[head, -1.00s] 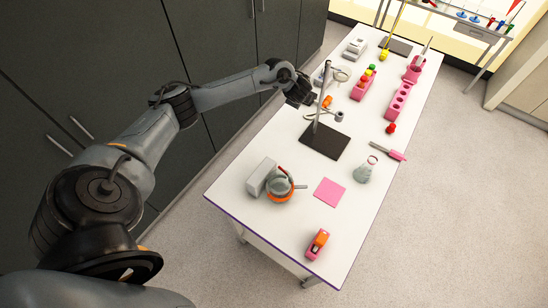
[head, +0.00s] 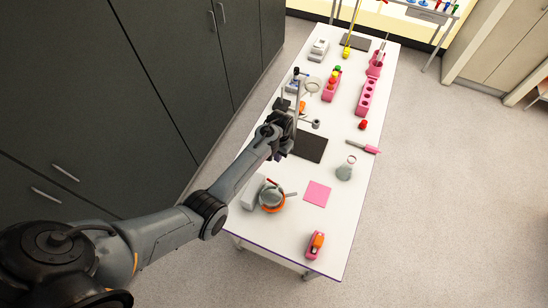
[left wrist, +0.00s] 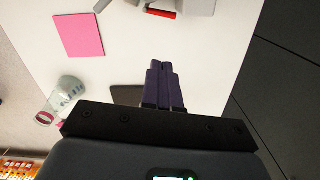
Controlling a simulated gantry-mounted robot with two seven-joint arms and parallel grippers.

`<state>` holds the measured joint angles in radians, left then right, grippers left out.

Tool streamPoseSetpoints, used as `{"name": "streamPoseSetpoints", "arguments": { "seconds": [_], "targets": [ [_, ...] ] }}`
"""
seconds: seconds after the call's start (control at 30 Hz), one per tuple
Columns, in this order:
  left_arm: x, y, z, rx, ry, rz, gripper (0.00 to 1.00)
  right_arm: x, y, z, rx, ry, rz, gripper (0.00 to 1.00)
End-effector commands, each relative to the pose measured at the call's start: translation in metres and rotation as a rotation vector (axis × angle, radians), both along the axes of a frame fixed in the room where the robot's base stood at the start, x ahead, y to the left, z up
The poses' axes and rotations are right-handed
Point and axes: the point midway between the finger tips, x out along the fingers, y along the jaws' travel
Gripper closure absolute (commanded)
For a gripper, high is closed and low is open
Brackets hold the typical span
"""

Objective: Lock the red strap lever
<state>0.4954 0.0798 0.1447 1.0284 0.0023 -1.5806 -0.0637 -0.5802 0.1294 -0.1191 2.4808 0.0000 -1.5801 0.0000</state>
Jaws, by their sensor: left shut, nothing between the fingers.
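The red lever (head: 272,182) shows as a small red piece between a grey box (head: 254,190) and a round grey vessel with an orange ring (head: 271,197). Whether the lever is locked cannot be told. My left gripper (head: 284,150) is over the table by the dark stand base, farther back than the lever and apart from it. In the left wrist view its dark fingers (left wrist: 162,66) are together and empty. My right gripper is not in view.
A pink square mat (head: 317,194) and a glass flask (head: 345,168) are right of the vessel. A dark stand base (head: 311,147) with a rod lies by my gripper. An orange and pink dispenser (head: 315,244) is at the near end. Pink racks (head: 366,97) stand farther back.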

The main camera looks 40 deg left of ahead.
Motion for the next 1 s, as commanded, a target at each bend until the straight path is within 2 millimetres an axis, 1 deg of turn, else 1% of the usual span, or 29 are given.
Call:
{"name": "streamPoseSetpoints", "arguments": {
  "seconds": [0.07, 0.13, 0.23, 0.4, 0.6, 0.67, 0.8, 1.0],
  "targets": [
    [-0.001, 0.000, -0.011, 0.001, 0.002, -0.001, 1.00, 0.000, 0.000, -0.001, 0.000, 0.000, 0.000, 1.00],
    [-0.001, 0.000, -0.028, 0.001, 0.002, -0.001, 1.00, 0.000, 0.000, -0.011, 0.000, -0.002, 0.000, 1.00],
    [-0.002, 0.000, -0.048, 0.002, 0.000, -0.001, 1.00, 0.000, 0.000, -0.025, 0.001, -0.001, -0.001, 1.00],
    [-0.003, 0.000, -0.072, 0.002, -0.002, -0.001, 1.00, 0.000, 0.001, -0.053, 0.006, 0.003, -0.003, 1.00],
    [-0.004, 0.000, -0.095, 0.002, -0.002, -0.001, 1.00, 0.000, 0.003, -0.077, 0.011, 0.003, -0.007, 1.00],
    [-0.012, -0.001, -0.095, 0.002, -0.001, -0.001, 1.00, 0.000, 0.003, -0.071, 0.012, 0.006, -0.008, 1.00],
    [-0.024, -0.002, -0.105, 0.003, -0.001, -0.001, 1.00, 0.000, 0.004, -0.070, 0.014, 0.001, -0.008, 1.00],
    [-0.032, -0.002, -0.112, 0.003, -0.002, -0.001, 1.00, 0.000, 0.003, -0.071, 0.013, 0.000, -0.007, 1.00]
  ]
}}
